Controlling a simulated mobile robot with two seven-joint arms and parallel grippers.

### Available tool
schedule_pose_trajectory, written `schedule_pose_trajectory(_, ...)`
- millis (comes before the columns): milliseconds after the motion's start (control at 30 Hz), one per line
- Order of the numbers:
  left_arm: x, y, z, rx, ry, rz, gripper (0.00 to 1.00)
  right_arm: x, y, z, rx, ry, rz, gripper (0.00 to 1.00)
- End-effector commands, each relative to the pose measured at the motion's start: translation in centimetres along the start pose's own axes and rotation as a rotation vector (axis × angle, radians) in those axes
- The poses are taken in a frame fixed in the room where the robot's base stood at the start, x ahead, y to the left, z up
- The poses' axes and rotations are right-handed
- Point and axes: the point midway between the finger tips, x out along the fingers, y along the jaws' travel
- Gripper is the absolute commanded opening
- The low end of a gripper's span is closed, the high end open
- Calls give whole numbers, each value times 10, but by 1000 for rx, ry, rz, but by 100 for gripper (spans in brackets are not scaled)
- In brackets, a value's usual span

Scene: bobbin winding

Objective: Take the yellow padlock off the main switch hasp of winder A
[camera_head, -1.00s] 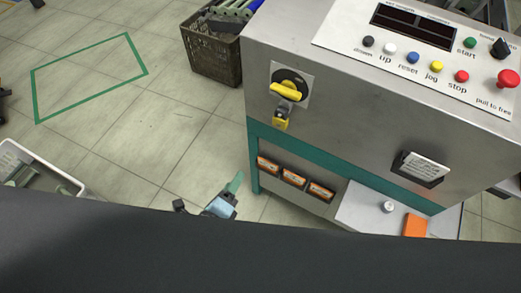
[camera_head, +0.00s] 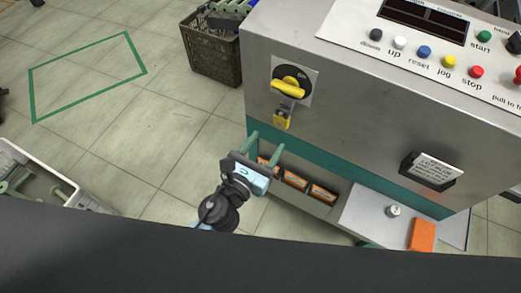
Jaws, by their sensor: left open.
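The yellow padlock (camera_head: 282,121) hangs from the grey hasp (camera_head: 287,104) below the main switch's yellow handle (camera_head: 288,88), on the front of the grey winder (camera_head: 370,120). My left gripper (camera_head: 265,146) is open and empty, its green fingers pointing up just below and left of the padlock, apart from it. The padlock's shackle is too small to make out clearly. A small green tip (camera_head: 367,244) shows at the dark bottom edge; it may be a fingertip of my right gripper, the rest being hidden.
Orange-labelled boxes (camera_head: 295,180) sit in the winder's low shelf behind my left gripper. A control panel (camera_head: 420,35) tops the winder. A dark crate (camera_head: 212,60) stands left of it, a grey bin (camera_head: 45,165) at lower left. The floor between is clear.

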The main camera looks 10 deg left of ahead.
Motion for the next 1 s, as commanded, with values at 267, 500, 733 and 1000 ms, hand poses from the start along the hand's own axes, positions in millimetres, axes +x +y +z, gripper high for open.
schedule_pose_trajectory(267, 32, 0, 1, -2, -1, 0, 56, 0, 0, 4, 0, -7, 0, 31)
schedule_pose_trajectory(500, 56, 0, 0, -1, 1, 0, 56, 2, 0, 7, 0, -12, -1, 31)
schedule_pose_trajectory(733, 67, 0, 0, -2, 1, 0, 56, 2, 0, 8, 0, -15, -1, 31)
schedule_pose_trajectory(1000, 69, 0, 0, -2, 0, 0, 56, 2, 0, 5, 0, -10, 0, 31)
